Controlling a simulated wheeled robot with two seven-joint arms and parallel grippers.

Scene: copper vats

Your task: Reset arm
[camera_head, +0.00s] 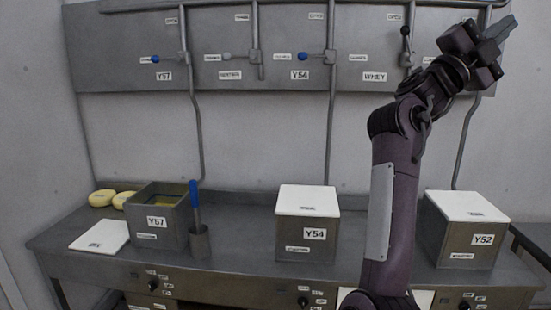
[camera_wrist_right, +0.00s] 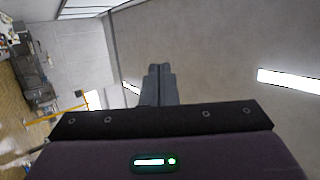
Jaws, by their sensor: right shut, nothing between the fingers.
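My right arm rises from the bottom of the head view, and its gripper (camera_head: 490,42) is raised at the upper right, in front of the wall panel's right end. In the right wrist view the fingers (camera_wrist_right: 160,78) are together, with nothing between them. They point toward a plain ceiling or wall surface, away from the bench. My left gripper does not show in either view.
A metal bench (camera_head: 255,275) carries an open Y57 vat (camera_head: 160,222), closed vats Y54 (camera_head: 308,225) and Y52 (camera_head: 465,230), and a cup (camera_head: 199,242) with a blue-handled tool. Above is a panel (camera_head: 120,50) with several valves and pipes. My right arm covers the bench between Y54 and Y52.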

